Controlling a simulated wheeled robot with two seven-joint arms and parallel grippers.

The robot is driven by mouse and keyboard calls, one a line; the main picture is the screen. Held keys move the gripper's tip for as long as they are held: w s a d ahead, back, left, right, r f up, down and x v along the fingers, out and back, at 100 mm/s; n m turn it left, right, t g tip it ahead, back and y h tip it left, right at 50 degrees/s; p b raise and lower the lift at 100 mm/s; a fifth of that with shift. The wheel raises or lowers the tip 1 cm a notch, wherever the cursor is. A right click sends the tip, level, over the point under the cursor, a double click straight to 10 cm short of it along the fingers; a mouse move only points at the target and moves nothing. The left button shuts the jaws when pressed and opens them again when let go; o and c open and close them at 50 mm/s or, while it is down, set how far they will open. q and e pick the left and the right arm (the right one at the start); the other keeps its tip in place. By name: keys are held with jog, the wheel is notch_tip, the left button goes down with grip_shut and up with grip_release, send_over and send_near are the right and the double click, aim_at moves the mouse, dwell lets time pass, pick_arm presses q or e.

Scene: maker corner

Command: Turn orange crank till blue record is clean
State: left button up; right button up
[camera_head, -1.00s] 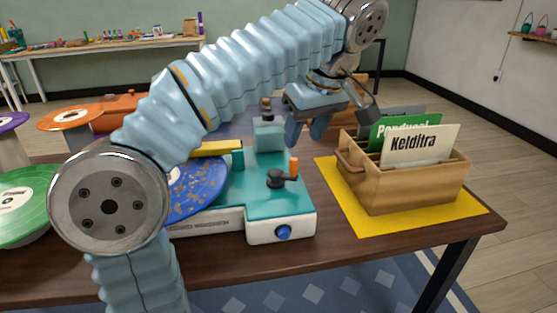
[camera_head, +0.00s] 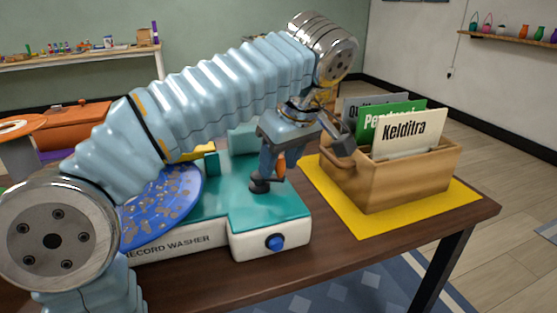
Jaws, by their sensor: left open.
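The blue record (camera_head: 165,205) lies on the teal and white record washer (camera_head: 220,212), with many brown-grey dirt patches on it; my left arm hides part of it. The orange crank (camera_head: 281,166) stands upright at the right of the washer on a dark arm and hub (camera_head: 259,183). My left gripper (camera_head: 268,176) points down at the crank, its fingers open on either side of the orange handle. I cannot tell whether they touch it. My right gripper does not show.
A wooden crate (camera_head: 390,182) with labelled divider cards stands on a yellow mat (camera_head: 362,225), close right of my left gripper. A blue knob (camera_head: 274,242) sits on the washer's front. An orange case (camera_head: 75,125) is at the back left.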

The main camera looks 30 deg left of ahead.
pick_arm(q)
grip_shut()
